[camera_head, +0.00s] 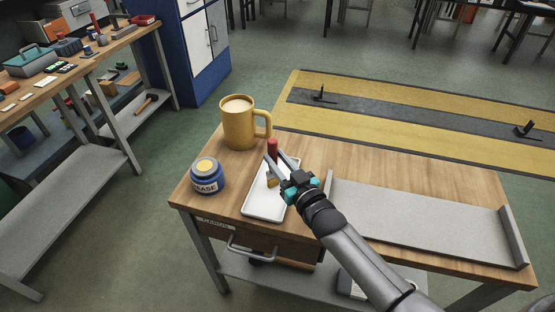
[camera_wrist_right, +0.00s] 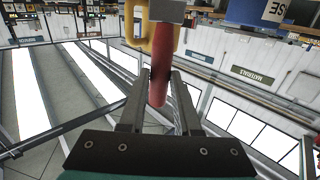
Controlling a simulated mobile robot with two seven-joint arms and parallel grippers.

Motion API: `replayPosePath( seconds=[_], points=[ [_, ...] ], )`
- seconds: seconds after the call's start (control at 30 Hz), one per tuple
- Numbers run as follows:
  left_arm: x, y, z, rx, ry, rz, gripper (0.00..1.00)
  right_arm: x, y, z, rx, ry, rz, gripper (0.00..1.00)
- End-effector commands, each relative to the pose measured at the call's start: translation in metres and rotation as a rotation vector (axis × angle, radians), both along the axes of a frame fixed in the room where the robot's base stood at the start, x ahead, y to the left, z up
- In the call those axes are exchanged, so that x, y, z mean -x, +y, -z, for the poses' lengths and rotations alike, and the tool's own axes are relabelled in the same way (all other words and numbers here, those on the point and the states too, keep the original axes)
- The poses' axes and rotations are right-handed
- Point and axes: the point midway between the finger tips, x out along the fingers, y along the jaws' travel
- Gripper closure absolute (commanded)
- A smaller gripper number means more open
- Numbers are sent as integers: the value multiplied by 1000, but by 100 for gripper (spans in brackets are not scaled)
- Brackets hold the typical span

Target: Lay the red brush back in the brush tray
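The red brush (camera_head: 272,148) stands about upright, red handle up and a yellowish end down, over the far part of the white brush tray (camera_head: 262,210). I cannot tell whether its lower end touches the tray. My right gripper (camera_head: 274,163) reaches in from the lower right and is shut on the brush's handle. In the right wrist view the red brush (camera_wrist_right: 158,82) runs between the two fingers (camera_wrist_right: 159,90), with a grey band at the top edge. My left gripper is not in view.
A yellow mug (camera_head: 238,126) stands just behind the tray and a blue grease jar (camera_head: 207,175) to its left. A grey tray with raised ends (camera_head: 425,220) covers the table's right side. A drawer (camera_head: 255,240) is under the front edge.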

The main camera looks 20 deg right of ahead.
Motion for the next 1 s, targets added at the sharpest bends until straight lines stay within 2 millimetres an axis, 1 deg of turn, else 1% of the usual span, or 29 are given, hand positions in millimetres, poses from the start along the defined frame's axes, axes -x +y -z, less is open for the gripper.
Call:
replayPosePath(
  seconds=[0.03, 0.2, 0.23, 0.47, 0.57, 0.67, 0.77, 1.0],
  points=[
    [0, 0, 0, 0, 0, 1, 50, 0, 0, 0, 0, 0, 0, 62],
    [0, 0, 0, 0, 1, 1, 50, 0, 0, -1, 0, 0, 0, 43],
    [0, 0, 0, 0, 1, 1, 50, 0, 0, -1, 0, 0, 0, 41],
    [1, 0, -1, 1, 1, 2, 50, 0, 0, -1, 0, 0, 0, 41],
    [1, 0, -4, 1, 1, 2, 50, 0, 0, -5, 0, -1, 0, 41],
    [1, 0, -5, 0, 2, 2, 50, 10, -2, -3, 0, 3, 0, 41],
    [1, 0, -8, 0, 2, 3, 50, 25, -5, -3, 1, 4, 0, 41],
    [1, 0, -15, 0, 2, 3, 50, 67, -13, -3, 1, 4, 0, 41]
  ],
)
